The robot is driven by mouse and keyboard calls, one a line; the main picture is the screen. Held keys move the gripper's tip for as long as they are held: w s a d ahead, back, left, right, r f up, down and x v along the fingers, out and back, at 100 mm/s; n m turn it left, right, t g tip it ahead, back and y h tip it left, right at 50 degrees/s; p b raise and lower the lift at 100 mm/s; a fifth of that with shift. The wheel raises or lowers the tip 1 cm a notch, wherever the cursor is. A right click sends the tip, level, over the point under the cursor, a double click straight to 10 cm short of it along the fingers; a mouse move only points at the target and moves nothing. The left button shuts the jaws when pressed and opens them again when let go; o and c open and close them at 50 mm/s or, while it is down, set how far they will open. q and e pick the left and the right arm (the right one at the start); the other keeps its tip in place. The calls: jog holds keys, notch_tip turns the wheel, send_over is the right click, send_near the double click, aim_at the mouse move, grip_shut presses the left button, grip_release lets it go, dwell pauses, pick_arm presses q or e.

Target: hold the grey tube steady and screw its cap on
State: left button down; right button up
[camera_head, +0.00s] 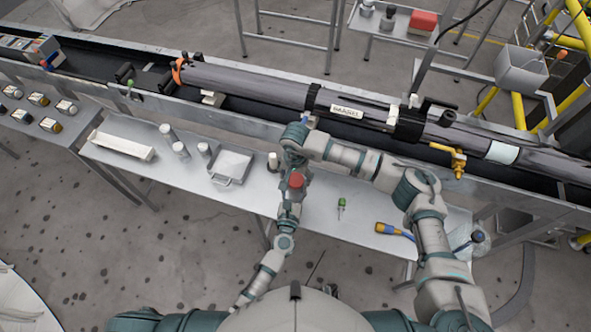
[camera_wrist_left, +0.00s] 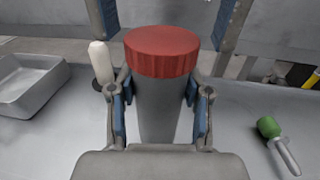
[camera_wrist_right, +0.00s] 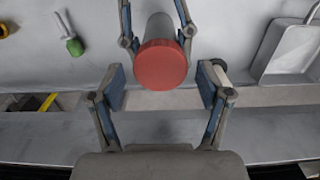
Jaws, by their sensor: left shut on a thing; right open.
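The grey tube (camera_wrist_left: 158,105) stands upright between the blue pads of my left gripper (camera_wrist_left: 155,95), which is shut on it. The red cap (camera_wrist_left: 161,52) sits on the tube's upper end; how tightly it is seated I cannot tell. The cap also shows in the head view (camera_head: 297,181) and in the right wrist view (camera_wrist_right: 161,65). My right gripper (camera_wrist_right: 162,88) is open and empty, its fingers spread apart near the cap without gripping it. In the head view my right wrist hides its fingers.
A green-handled tool (camera_head: 342,203) and a yellow-blue tool (camera_head: 393,230) lie on the bench (camera_head: 330,228) to the right. A grey tray (camera_head: 231,167), white cylinders (camera_head: 179,149) and a long white box (camera_head: 123,145) are to the left. The conveyor with a long dark tube (camera_head: 245,85) runs behind.

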jog(key=shift+f, duration=0.4)
jog(key=shift+c, duration=0.2)
